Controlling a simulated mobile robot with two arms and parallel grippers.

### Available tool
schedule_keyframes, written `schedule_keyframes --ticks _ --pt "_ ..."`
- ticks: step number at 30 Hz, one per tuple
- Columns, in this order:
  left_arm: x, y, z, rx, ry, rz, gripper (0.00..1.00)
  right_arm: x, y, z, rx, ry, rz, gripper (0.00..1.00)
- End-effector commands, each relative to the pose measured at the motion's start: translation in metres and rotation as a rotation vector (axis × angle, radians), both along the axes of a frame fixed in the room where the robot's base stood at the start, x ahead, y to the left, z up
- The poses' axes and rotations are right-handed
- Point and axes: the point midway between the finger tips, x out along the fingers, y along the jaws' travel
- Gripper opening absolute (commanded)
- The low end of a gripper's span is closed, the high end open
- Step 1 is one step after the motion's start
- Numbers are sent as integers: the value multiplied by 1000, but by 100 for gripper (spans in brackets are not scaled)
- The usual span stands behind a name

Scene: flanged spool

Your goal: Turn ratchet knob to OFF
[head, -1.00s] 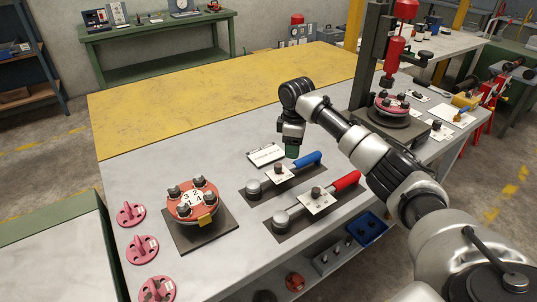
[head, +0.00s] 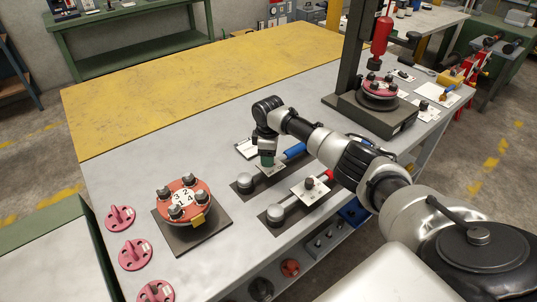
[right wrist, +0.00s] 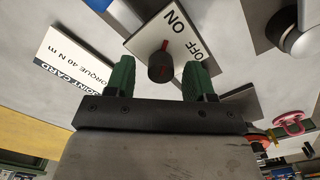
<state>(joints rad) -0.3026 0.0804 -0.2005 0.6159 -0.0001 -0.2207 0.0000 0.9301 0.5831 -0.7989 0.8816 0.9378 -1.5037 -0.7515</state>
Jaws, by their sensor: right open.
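The ratchet knob (right wrist: 160,66) is black with a red pointer and sits on a white plate (right wrist: 143,38) marked ON and OFF. The pointer is toward the ON side. In the head view this plate (head: 272,172) belongs to the blue-handled wrench (head: 294,151), and the gripper hides its knob. My right gripper (right wrist: 158,75) is open, its green fingers either side of the knob in the right wrist view, without visible contact. In the head view the right gripper (head: 267,160) hangs just over the plate. My left gripper is not in view.
A second wrench (head: 278,213) with a red handle lies nearer me. A joint card (head: 244,149) lies behind the blue wrench. A red flanged spool (head: 183,198) stands left, with pink flanges (head: 120,218) beside it. A press stand (head: 373,115) is at right.

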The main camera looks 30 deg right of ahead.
Motion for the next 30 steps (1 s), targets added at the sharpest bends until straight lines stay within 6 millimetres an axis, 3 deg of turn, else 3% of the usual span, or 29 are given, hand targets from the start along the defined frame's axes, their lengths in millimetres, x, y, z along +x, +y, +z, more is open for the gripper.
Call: schedule_keyframes --ticks 4,11,21,30 --pt "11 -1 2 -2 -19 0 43 0 0 -6 0 0 1 54" --pt "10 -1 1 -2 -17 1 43 0 0 -7 -1 -1 1 54" --pt "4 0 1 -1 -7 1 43 0 0 -6 -1 -1 0 4" --pt "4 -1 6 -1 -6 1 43 0 0 -4 1 -1 -43 4"
